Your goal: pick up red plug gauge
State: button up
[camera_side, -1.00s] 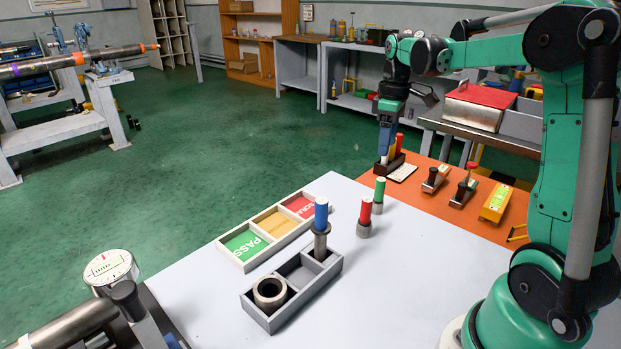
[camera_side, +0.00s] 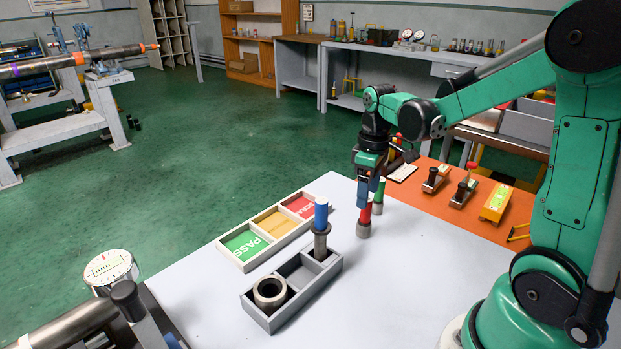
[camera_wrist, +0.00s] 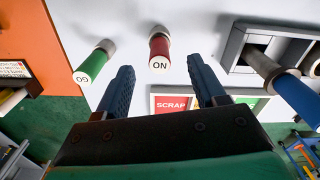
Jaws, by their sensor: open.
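The red plug gauge (camera_side: 365,220) stands upright on the white table, partly hidden behind my gripper in the side view. My gripper (camera_side: 369,196) points down at the gauge's upper part in the side view. In the wrist view my gripper (camera_wrist: 164,82) is open, its two blue fingers apart with nothing between them. Whether the fingers touch the gauge cannot be told.
A green gauge (camera_side: 379,196) stands close behind the red one. A blue gauge (camera_side: 321,215) stands in a grey holder (camera_side: 262,320) with a steel ring (camera_side: 270,292). A sorting tray (camera_side: 237,262) lies to the left. The table's right front is clear.

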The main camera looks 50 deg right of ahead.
aim_at(365, 218)
jog(key=shift+f, duration=1.7)
grip_shut()
